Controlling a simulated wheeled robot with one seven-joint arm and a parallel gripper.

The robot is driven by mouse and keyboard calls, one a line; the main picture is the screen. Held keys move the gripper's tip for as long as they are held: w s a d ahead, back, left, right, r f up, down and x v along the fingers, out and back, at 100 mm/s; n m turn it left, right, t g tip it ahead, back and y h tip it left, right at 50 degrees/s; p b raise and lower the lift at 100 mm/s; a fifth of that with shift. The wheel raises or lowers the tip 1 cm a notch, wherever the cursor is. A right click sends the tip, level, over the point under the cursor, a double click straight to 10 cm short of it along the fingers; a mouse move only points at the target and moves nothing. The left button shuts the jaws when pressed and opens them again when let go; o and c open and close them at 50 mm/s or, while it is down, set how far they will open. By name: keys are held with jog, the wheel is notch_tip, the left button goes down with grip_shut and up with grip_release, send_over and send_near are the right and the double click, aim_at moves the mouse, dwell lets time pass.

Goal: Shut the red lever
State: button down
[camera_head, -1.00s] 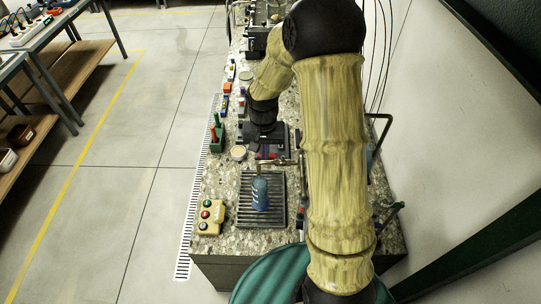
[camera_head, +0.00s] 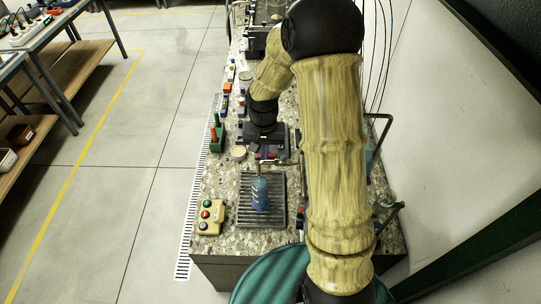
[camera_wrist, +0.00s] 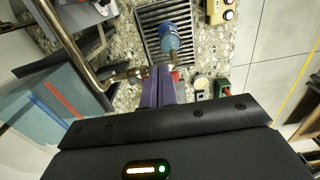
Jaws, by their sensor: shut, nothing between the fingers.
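The red lever (camera_head: 271,156) shows as a small red piece at the brass tap, just behind the grate with the blue bottle (camera_head: 260,193). In the wrist view, a bit of the red lever (camera_wrist: 175,76) shows right beside my fingertips, mostly hidden by them. My gripper (camera_wrist: 160,71) is shut, its purple fingers together with nothing between them. Its tips are close to the tap body (camera_wrist: 130,75); I cannot tell whether they touch the lever. The bottle (camera_wrist: 170,40) stands upright under the spout.
The drain grate (camera_head: 246,213) lies on the speckled counter. A yellow button box (camera_head: 208,216) is at its left. A green holder (camera_head: 217,137) and a round tin (camera_head: 238,153) stand near the left edge. A bent pipe (camera_wrist: 75,45) and blue tank (camera_wrist: 60,105) are close to my gripper.

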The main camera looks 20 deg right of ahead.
aim_at(271, 156)
notch_tip(271, 156, down, 4)
jog(key=b, duration=0.2)
jog(key=shift+w+b, duration=0.1)
jog(key=shift+b, duration=0.25)
dwell(0.3)
jog(key=shift+w+d+p, duration=0.15)
jog(key=shift+w+p, duration=0.05)
jog(key=shift+w, duration=0.4)
jog(key=shift+w+d+p, duration=0.15)
jog(key=shift+w, duration=0.45)
jog(key=shift+w+d, duration=0.25)
jog(key=shift+w, duration=0.5)
jog(key=shift+p, duration=0.3)
